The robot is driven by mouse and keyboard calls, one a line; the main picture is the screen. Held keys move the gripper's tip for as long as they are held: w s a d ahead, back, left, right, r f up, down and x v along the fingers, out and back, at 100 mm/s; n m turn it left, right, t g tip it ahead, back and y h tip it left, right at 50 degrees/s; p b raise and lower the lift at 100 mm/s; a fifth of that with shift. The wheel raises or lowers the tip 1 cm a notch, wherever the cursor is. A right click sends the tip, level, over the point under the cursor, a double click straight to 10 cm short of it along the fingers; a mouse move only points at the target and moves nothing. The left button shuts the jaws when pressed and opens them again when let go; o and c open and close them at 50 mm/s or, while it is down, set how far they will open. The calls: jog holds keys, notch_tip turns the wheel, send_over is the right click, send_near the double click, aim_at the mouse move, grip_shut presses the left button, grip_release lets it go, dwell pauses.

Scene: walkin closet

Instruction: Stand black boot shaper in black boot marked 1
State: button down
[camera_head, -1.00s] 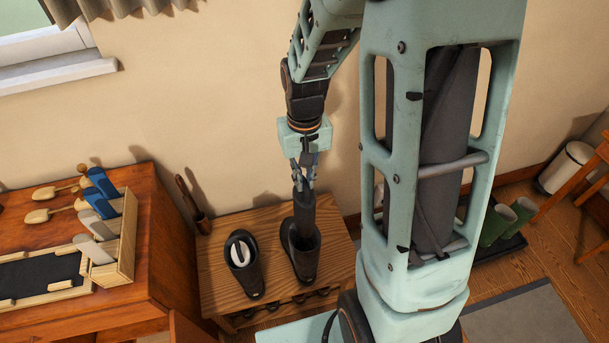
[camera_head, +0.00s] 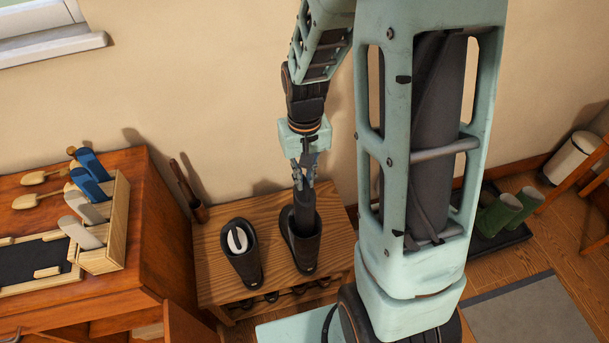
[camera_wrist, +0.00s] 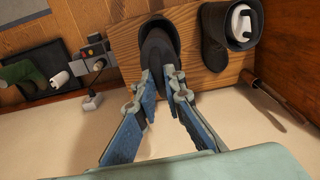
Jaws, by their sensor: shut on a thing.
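The black boot shaper (camera_head: 305,217) stands roughly upright with its lower part inside the right-hand black boot (camera_head: 303,256). That part is hidden by the boot. My gripper (camera_head: 304,184) is shut on the shaper's upper end, above the boot's opening. In the wrist view my fingers (camera_wrist: 162,82) close on the dark shaper (camera_wrist: 157,50), which runs into the boot's opening (camera_wrist: 172,22). A second black boot (camera_head: 240,262) stands to the left with a white-topped insert (camera_head: 237,240) in it. Small marks on the toes are too small to read.
Both boots stand on a slatted wooden bench (camera_head: 211,277) against the wall. A brown stick-like tool (camera_head: 187,190) leans at its left end. A wooden cabinet (camera_head: 152,250) with a rack of brushes (camera_head: 118,215) is at left. Green boots (camera_head: 500,212) stand on a tray at right.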

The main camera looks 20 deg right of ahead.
jog(key=shift+f+b, duration=5.35)
jog(key=shift+f, duration=1.6)
jog(key=c, duration=1.9)
grip_release()
jog(key=shift+c, duration=0.2)
jog(key=shift+o, duration=0.6)
jog(key=o, duration=0.4)
jog(key=shift+o, duration=0.2)
jog(key=shift+r, duration=0.1)
